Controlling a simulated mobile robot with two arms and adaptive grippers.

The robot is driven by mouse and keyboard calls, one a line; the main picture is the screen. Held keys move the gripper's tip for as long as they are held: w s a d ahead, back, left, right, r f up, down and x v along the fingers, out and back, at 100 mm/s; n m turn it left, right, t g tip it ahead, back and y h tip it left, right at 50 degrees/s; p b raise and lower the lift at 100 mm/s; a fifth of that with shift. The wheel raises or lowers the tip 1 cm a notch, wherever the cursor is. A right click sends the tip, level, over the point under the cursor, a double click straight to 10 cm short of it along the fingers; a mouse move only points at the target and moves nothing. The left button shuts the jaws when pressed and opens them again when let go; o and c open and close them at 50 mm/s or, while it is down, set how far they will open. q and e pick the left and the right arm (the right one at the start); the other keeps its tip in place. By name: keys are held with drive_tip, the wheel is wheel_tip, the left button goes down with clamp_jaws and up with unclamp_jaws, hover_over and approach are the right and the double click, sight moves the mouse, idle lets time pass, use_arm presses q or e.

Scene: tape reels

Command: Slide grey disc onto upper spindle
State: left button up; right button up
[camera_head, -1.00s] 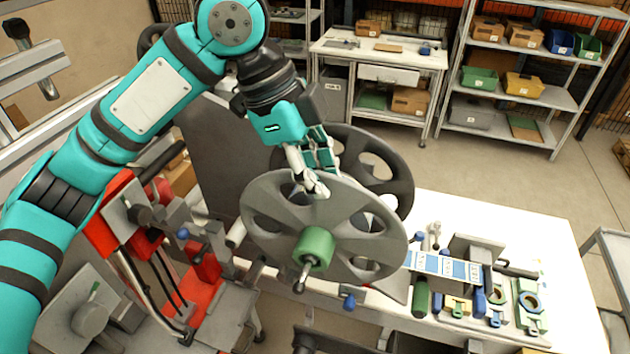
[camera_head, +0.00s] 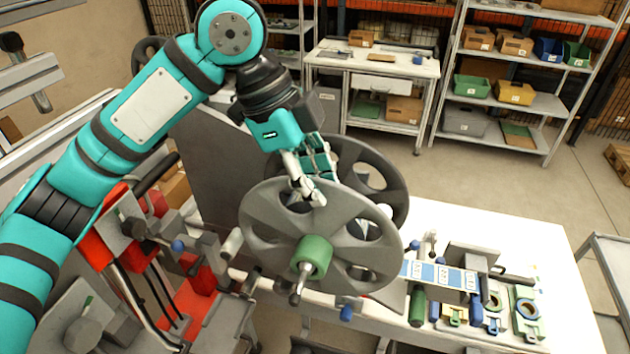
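A grey disc (camera_head: 264,232) with wide cut-outs stands upright in the middle, facing me. A green hub (camera_head: 314,254) sits at its centre. A short metal shaft with a rounded tip (camera_head: 295,298) shows just below the hub; I cannot tell whether it is a spindle end or belongs to something else. My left gripper (camera_head: 308,190) is at the disc's top edge, its fingers closed around the rim, one finger in front over a cut-out. A second, darker disc (camera_head: 398,190) stands behind, partly hidden. The upper spindle cannot be clearly made out. My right gripper is not in view.
A white table (camera_head: 530,240) extends right, with a blue-and-white strip (camera_head: 440,274), a dark green cylinder (camera_head: 417,307) and several small coloured fixtures. Red and grey machinery (camera_head: 200,300) stands at lower left. Shelves (camera_head: 520,95) are at the back; the floor before them is clear.

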use_arm(q)
drive_tip(key=o, duration=0.3)
drive_tip(key=v, duration=1.2)
drive_tip(key=shift+d, duration=0.1)
